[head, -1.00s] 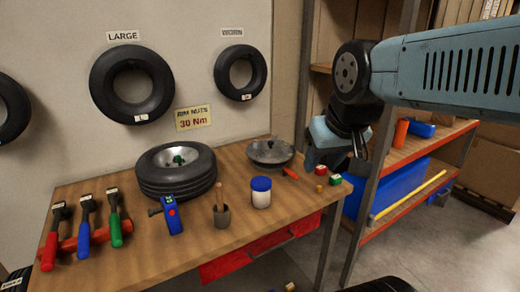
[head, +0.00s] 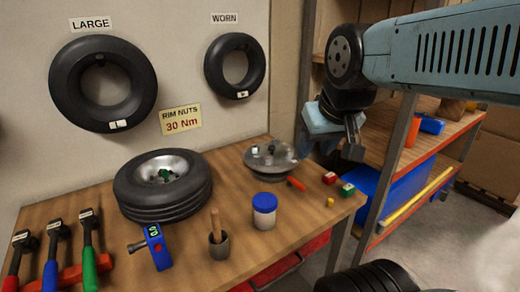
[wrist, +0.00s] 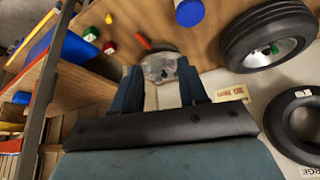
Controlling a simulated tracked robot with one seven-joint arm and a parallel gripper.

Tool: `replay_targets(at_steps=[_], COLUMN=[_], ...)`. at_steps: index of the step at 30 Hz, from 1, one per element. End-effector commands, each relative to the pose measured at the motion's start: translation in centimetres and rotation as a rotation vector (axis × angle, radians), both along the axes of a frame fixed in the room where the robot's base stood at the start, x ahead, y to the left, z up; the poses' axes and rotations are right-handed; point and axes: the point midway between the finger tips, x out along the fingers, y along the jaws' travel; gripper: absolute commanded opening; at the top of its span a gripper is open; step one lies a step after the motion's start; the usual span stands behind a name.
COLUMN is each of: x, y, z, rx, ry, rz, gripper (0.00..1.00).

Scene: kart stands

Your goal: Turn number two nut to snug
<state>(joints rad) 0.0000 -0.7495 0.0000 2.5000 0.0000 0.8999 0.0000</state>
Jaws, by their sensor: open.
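A wheel (head: 130,192) lies flat on the workbench, a black tyre around a silver rim with green parts at its centre; it also shows in the wrist view (wrist: 240,52). Its nuts are too small to tell number two apart. A blue tool with a lit green display (head: 157,248) lies in front of it. My gripper (head: 342,140) is open and empty, raised beyond the bench's right end. In the wrist view its fingers (wrist: 160,88) stand apart.
A grey metal dish (head: 270,164), a blue-lidded jar (head: 264,212), a pot with a wooden handle (head: 218,244) and small red (head: 330,178) and green (head: 347,189) boxes stand on the bench. A shelf post (head: 392,150) stands right of my gripper. A sign reads 30 Nm (head: 181,119).

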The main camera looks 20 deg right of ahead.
Motion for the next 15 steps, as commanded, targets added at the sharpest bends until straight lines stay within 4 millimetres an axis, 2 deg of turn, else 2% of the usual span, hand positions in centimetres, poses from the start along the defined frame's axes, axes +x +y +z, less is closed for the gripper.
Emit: replay_targets(at_steps=[8, 13, 15], x=[0.0, 0.4, 1.1], y=[0.0, 0.0, 0.1], z=[0.0, 0.1, 0.2], rx=[0.000, -0.025, -0.067], ry=[-0.001, 0.006, 0.018], rz=[0.000, 0.036, 0.098], gripper=[0.43, 0.57, 0.57])
